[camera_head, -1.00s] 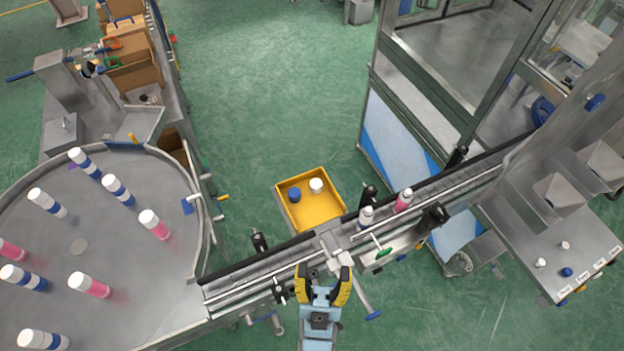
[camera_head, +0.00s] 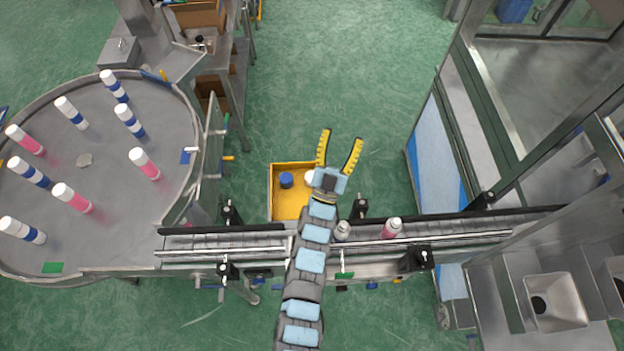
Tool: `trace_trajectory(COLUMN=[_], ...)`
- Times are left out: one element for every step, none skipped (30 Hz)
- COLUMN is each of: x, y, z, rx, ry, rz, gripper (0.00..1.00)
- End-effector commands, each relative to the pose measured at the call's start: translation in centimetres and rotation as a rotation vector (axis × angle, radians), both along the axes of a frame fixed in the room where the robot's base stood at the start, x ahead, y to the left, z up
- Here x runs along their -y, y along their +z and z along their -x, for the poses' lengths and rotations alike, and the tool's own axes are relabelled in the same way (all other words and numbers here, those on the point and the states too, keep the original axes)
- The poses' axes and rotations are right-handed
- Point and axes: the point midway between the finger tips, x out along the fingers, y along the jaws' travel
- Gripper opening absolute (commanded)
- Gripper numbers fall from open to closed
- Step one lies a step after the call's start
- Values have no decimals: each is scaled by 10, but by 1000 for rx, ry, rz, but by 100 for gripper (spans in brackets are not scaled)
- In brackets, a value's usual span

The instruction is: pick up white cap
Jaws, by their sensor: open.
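The white cap (camera_head: 309,177) lies in the yellow tray (camera_head: 273,208), near the tray's right side, and is partly hidden by my gripper. A blue cap (camera_head: 286,180) lies to its left in the same tray. My gripper (camera_head: 341,138) is open and empty, with its yellow-and-black fingers spread and pointing up the picture, past the tray's far right corner. The gripper's base overlaps the right side of the tray in the picture; its height above the tray cannot be told.
A conveyor (camera_head: 225,243) runs across below the tray, with my arm reaching over it. A pink can (camera_head: 391,229) and a white-topped can (camera_head: 342,231) stand on it. A round table (camera_head: 110,220) with several cans is at left. Green floor (camera_head: 290,80) is clear beyond the tray.

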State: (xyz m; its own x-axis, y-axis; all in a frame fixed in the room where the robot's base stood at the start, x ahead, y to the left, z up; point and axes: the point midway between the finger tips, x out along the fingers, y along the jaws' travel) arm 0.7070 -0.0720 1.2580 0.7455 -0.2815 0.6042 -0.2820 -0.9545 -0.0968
Motion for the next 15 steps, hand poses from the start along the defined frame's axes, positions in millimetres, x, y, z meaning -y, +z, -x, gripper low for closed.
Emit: trace_trajectory(x=[5,7,8,8,8,7,7,5,3,-1,-3,-8,-12,-15,-21], y=[-7,-11,-19,-23,-26,-30,-33,-35,-38,-42,-44,-45,-45,-47,-46], z=[-26,-40,-59,-73,-87,-104,-116,-128,-144,-155,-166,-181,-190,-199,-211], rx=[-50,-83,-133,-168,-201,-246,-279,-312,-353,-390,-421,-463,-492,-526,-564], ry=[-3,-2,4,9,17,28,37,49,66,82,96,120,136,154,179], rz=[-20,-29,-42,-49,-57,-65,-69,-72,-76,-78,-76,-75,-71,-67,-57], gripper=[59,59,59,59,59,59,59,59,59,59,59,59,59,59,59])
